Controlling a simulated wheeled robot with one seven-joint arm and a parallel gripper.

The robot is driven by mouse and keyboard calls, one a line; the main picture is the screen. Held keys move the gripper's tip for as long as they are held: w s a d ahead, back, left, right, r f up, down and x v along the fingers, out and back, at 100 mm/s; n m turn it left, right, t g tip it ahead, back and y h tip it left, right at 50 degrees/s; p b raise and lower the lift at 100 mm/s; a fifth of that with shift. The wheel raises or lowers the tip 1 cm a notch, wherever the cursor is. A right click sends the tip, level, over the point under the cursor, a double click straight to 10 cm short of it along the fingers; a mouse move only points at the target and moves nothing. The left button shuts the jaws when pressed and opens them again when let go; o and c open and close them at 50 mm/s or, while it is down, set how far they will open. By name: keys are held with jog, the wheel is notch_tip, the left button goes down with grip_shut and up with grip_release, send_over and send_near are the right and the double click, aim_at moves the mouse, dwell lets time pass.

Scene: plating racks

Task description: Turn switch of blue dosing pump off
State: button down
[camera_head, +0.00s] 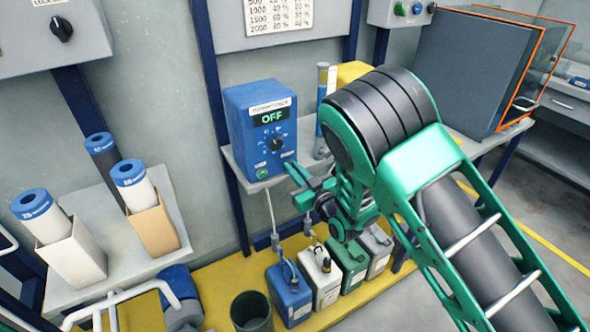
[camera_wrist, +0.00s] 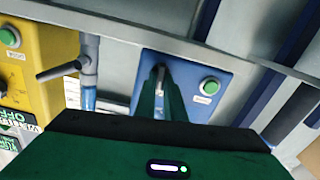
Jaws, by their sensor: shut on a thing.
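My gripper (camera_head: 297,178) is at the lower right of the pump's front. Its fingers (camera_wrist: 160,88) are shut on a small grey piece, the switch (camera_wrist: 160,70), which they mostly hide.
A yellow pump (camera_wrist: 38,62) stands beside the blue one, with a grey pipe between them. Several coloured canisters, including a blue one (camera_head: 290,295), stand below on a yellow platform (camera_head: 225,268). A shelf with capped white cylinders (camera_head: 130,182) is at the left.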

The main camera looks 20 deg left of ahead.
jog(key=n, duration=0.5)
jog(key=shift+d+f+n, duration=0.25)
jog(key=shift+f+n, duration=0.05)
jog(key=shift+w, duration=0.1)
dwell(0.3)
jog(key=c, duration=1.8)
grip_release()
jog(key=shift+f, duration=0.1)
jog(key=shift+c, duration=0.2)
jog(key=shift+a+r, duration=0.15)
jog(key=shift+r, duration=0.05)
jog(key=v, duration=1.1)
